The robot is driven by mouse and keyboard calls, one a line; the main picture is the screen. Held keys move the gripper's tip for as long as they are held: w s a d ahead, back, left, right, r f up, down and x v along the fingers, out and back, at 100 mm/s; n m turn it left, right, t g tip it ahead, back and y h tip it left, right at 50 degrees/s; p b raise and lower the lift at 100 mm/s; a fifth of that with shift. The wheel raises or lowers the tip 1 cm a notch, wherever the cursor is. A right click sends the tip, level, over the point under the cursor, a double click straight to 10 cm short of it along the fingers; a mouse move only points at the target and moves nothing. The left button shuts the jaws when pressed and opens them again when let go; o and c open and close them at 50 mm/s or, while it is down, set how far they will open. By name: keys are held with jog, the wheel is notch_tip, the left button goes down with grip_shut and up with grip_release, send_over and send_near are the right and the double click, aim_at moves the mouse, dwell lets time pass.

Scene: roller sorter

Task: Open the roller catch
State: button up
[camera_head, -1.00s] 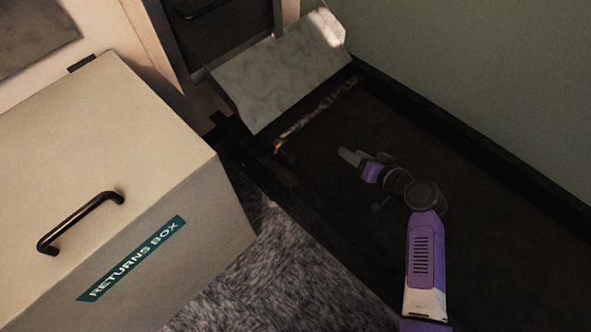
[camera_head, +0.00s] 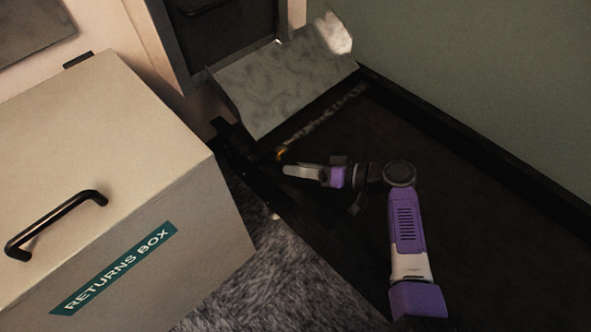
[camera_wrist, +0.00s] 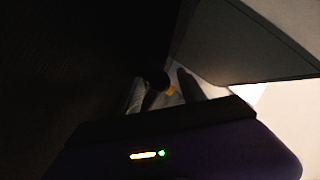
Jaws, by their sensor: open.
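A small orange-yellow part (camera_head: 280,153), which looks like the catch, sits at the left end of a row of rollers (camera_head: 325,115) below the metal chute. In the wrist view a small orange piece (camera_wrist: 171,91) shows near my fingers, with a dark rounded shape beside it. My gripper (camera_head: 288,170) is open and stands just below and right of the orange part in the head view. I see a small gap between them there. The wrist view is dark, and whether the fingers lie around the part I cannot tell.
A pale metal chute (camera_head: 285,80) slopes down from the wall opening. The beige returns box (camera_head: 110,130) with a black handle (camera_head: 55,222) stands at left. A green wall (camera_head: 480,80) bounds the right. The dark surface (camera_head: 480,230) under my arm looks clear.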

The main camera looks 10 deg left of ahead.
jog(key=shift+w+a+f, duration=0.1)
jog(key=shift+a+f, duration=0.1)
jog(key=shift+a, duration=0.35)
grip_shut()
dwell(1.1)
